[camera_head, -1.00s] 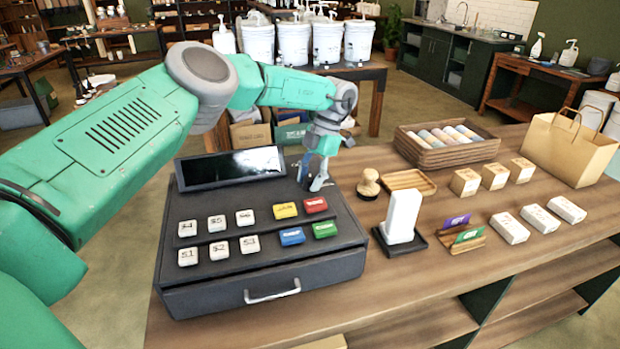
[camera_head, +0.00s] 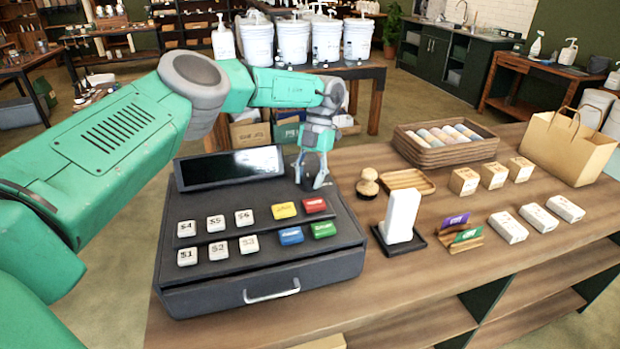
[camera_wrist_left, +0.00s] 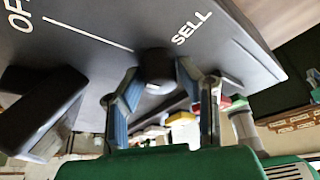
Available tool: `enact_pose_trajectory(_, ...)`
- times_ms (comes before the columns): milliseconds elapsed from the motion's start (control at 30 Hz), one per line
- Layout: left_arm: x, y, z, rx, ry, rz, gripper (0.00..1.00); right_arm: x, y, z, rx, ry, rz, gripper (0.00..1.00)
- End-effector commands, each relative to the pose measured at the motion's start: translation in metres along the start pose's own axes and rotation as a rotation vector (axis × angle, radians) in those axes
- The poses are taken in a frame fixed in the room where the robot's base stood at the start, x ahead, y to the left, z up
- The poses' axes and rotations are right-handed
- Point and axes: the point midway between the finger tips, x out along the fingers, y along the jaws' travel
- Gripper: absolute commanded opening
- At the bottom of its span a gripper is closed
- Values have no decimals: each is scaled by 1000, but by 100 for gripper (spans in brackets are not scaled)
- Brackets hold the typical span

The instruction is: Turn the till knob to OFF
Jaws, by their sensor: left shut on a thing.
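The till (camera_head: 262,272) is a dark grey box with a slanted top, a black screen and coloured keys. Its black round knob (camera_wrist_left: 157,66) sits on the top panel, between the white OFF (camera_wrist_left: 14,20) and SELL (camera_wrist_left: 192,28) lettering in the wrist view. My left gripper (camera_head: 311,183) reaches down beside the screen. In the wrist view my left gripper (camera_wrist_left: 157,78) has a fingertip on each side of the knob and is shut on it. A white line runs on the panel between OFF and the knob. The knob's pointer mark cannot be made out. My right gripper is out of view.
The till's screen (camera_head: 229,167) stands close left of the gripper. On the counter (camera_head: 425,285), a round wooden stamp (camera_head: 367,184), a white block on a dark stand (camera_head: 400,217) and small boxes lie to the right. White buckets (camera_head: 293,42) stand on a table behind.

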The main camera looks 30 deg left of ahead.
Motion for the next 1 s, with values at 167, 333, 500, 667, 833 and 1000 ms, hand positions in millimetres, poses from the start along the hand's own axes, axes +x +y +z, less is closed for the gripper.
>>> enact_pose_trajectory(167, 0, 1, 0, -2, -1, 1, 2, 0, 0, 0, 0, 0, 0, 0)
enact_pose_trajectory(333, 1, 1, 0, -1, 0, 1, 51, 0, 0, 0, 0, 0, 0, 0)
enact_pose_trajectory(500, 1, 0, -1, 1, 1, 1, 51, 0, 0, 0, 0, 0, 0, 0)
enact_pose_trajectory(667, -9, 0, -4, 2, -1, 0, 51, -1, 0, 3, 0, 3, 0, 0)
enact_pose_trajectory(833, -38, 0, -15, 2, -1, 1, 51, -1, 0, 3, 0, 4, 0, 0)
enact_pose_trajectory(1000, -68, 1, -26, 1, -1, 0, 51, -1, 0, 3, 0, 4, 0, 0)
